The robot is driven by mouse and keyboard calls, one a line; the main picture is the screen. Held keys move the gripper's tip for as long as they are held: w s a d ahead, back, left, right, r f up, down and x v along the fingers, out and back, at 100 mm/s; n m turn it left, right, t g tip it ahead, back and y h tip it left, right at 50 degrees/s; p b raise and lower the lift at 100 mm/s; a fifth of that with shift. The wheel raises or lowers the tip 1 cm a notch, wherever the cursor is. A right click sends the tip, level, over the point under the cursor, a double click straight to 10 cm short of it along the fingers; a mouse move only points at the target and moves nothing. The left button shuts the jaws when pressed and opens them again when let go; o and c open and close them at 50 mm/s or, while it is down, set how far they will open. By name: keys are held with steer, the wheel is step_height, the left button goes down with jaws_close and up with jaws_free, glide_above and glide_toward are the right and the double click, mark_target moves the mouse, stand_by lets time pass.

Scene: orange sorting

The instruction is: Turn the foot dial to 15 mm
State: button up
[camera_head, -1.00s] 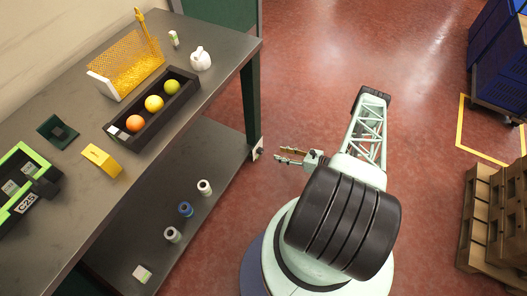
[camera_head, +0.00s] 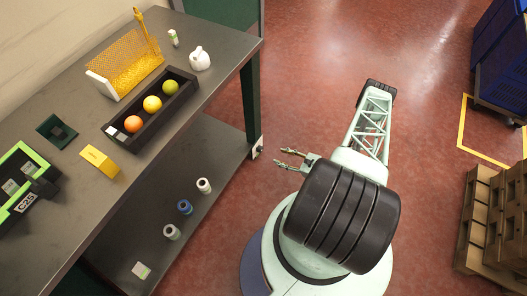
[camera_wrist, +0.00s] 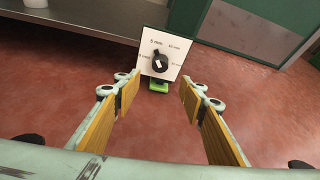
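The foot dial (camera_wrist: 159,63) is a black knob with a white mark on a white square plate (camera_wrist: 177,44) at the table's foot. In the wrist view the plate shows "5 mm" at upper left and "10 mm" at upper right; the lower labels are too small to read surely. I cannot tell which label the knob points at. In the head view the plate (camera_head: 258,147) is small, low on the table leg. My gripper (camera_head: 281,157) is open and empty, a short way right of the plate. In the wrist view its two fingers (camera_wrist: 158,84) stand apart, with the dial between and beyond them.
A green block (camera_wrist: 159,86) is just below the plate. The dark table (camera_head: 215,88) holds a black tray (camera_head: 146,131) with three fruits and a yellow mesh basket (camera_head: 128,68). Several small rolls stand on the lower shelf (camera_head: 160,205). Red floor around my gripper is clear.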

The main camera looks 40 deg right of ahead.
mark_target(262, 150)
steer(key=shift+w, duration=0.2)
steer(key=shift+b+x, duration=1.6)
steer(key=shift+x, duration=5.15)
steer(key=shift+c, duration=0.7)
steer(key=c, duration=0.7)
